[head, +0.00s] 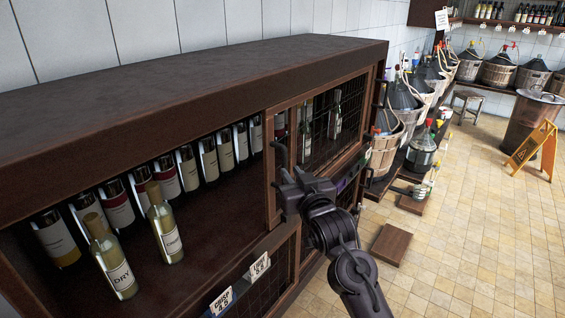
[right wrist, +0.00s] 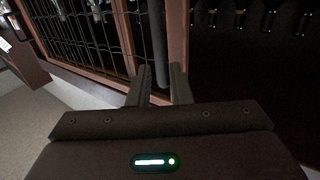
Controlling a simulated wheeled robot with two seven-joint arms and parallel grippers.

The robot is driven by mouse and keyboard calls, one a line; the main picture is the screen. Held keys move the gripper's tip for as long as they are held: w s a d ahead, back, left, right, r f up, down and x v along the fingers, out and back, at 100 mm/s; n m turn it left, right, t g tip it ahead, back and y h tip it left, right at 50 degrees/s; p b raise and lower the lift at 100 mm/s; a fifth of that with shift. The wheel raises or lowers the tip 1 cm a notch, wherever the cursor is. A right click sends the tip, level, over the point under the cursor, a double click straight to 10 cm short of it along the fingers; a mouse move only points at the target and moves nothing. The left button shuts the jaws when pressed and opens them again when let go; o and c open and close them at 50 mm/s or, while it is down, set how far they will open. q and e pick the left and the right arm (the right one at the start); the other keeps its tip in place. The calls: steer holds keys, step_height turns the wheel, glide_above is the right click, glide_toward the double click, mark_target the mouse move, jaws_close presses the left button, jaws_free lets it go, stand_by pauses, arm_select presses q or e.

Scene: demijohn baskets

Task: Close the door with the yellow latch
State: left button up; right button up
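A long dark wooden cabinet (head: 190,75) fills the left of the head view. Its mesh door (head: 318,125) stands in the right part of the front, and the left bay is open with bottles showing. My right gripper (head: 283,182) is at the door's left edge. In the right wrist view the two fingers (right wrist: 162,88) stand close on either side of a dark upright handle (right wrist: 157,45) and appear shut on it. The mesh door also shows there (right wrist: 85,40). I cannot make out a yellow latch.
Several bottles (head: 190,168) stand inside the open bay. A flat wooden board (head: 391,245) lies on the floor right of my arm. Demijohn baskets (head: 385,140) line the wall beyond. A yellow sign (head: 533,150) stands right; the tiled floor is mostly clear.

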mark_target(286, 165)
steer(key=p+x, duration=0.1)
steer(key=x, duration=0.4)
steer(key=shift+r, duration=0.1)
steer(key=shift+w+a+p, duration=0.15)
steer(key=shift+w+p, duration=0.2)
steer(key=shift+w, duration=0.1)
jaws_close()
